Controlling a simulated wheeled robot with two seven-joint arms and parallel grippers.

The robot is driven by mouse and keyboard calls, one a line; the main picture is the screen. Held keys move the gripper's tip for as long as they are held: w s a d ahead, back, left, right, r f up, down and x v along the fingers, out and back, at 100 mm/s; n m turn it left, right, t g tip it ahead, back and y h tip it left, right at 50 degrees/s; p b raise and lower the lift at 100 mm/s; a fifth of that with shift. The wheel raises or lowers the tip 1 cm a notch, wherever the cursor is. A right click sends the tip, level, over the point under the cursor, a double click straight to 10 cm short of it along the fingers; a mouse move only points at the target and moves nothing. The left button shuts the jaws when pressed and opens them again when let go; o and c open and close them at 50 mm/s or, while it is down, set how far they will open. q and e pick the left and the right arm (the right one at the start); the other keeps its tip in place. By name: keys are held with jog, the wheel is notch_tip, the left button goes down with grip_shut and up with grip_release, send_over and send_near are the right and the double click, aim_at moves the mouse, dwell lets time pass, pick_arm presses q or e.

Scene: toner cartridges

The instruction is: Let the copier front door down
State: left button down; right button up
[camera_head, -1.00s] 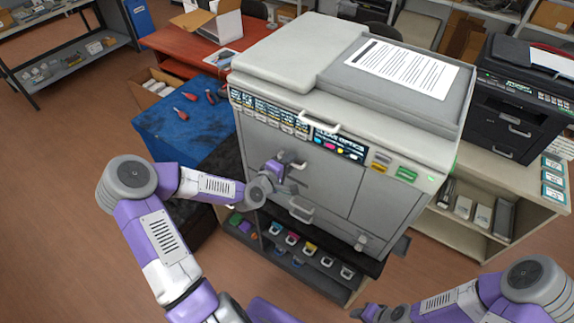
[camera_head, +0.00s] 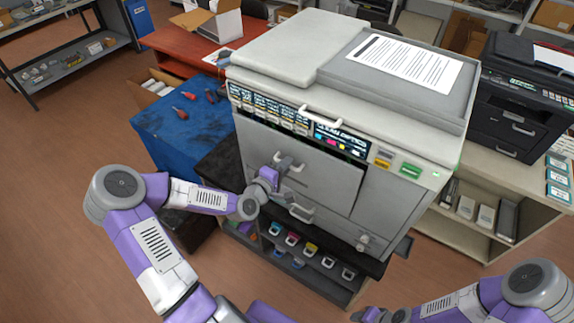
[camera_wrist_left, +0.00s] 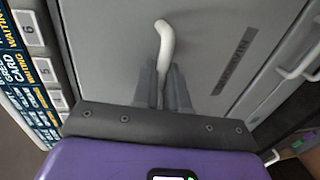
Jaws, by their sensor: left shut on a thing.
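The copier (camera_head: 400,125) stands in the middle of the head view. Its grey front door (camera_head: 325,180) is tilted slightly out at the top, with a dark gap along its upper edge. My left gripper (camera_head: 273,174) is at the white handle on the door's left part. In the left wrist view the gripper's fingers (camera_wrist_left: 162,88) are shut on this white handle (camera_wrist_left: 165,42), which stands out from the grey door panel (camera_wrist_left: 205,35). My right gripper (camera_head: 368,314) is at the bottom edge of the head view, and its fingers are too unclear to read.
A lower shelf with several coloured toner cartridges (camera_head: 312,249) lies below the door. A blue-topped table (camera_head: 185,115) with tools stands at left, and a black printer (camera_head: 515,100) at right. Floor at left is clear.

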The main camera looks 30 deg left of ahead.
pick_arm(q)
jog(key=shift+f, duration=0.35)
jog(key=s+b, duration=0.1)
jog(key=s+t+b, duration=0.1)
jog(key=shift+s+a+f+b, duration=0.1)
jog(key=shift+s+f+b, duration=0.1)
jog(key=shift+f+b, duration=0.15)
